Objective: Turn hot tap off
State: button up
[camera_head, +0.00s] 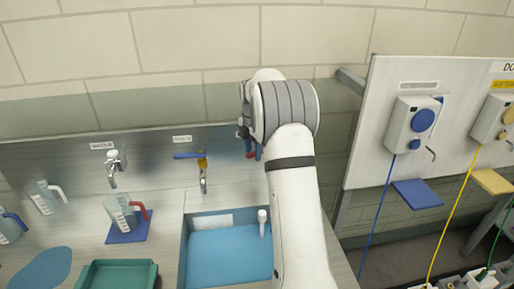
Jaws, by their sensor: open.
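A tap with a blue lever (188,155) and a brass-coloured body (202,161) is on the steel back panel, left of my arm. Its lever points left, roughly level, and its spout (203,182) hangs down above the sink. Another tap (115,168), silver with a pale top, is farther left under a "WATER" label. Small red and blue parts (250,149) show beside my arm; my arm hides most of them, and I cannot tell if they belong to a hot tap. My gripper is hidden behind my wrist, so its fingers and any contact cannot be seen.
A sink with a blue bottom (229,257) is below the blue-lever tap, with a white upright piece inside. Jugs (122,214) stand on the left counter, near a green tray (118,275). A white board (365,130) with dispensers stands right of my arm.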

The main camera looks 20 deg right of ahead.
grip_shut()
dwell(0.4)
